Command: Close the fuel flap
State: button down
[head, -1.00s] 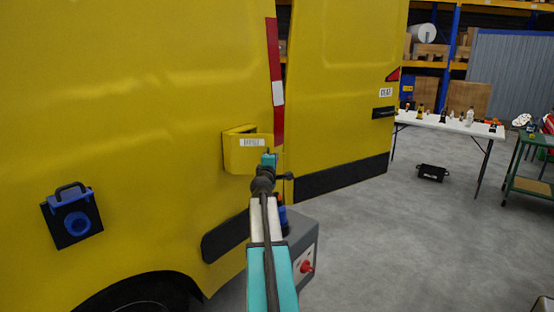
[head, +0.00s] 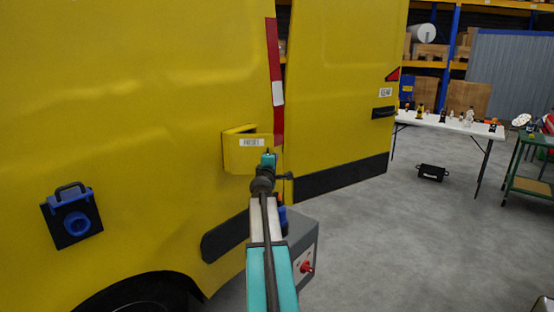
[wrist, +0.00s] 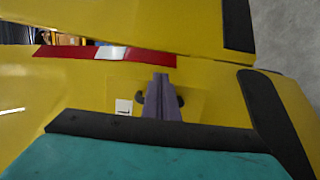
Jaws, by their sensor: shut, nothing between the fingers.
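The fuel flap (head: 240,156) is a yellow panel with a white label on the side of the yellow van. It stands ajar, angled out from the body, with a gap along its top and left. My gripper (head: 267,155) is shut and empty at the flap's right-hand part. I cannot tell whether it touches. In the wrist view my gripper's fingers (wrist: 160,98) are together over the yellow flap (wrist: 191,103), with its white label to their left. The fingers and arm hide part of the flap.
A blue socket with a handle (head: 75,212) is on the van's side at left. A grey box with a red knob (head: 303,275) stands beside my arm. A white table (head: 440,122) with bottles and a green cart (head: 528,186) are at right.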

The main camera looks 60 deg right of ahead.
jog(key=b+v, duration=0.1)
jog(key=v, duration=1.2)
jog(key=shift+a+b, duration=0.35)
dwell(0.4)
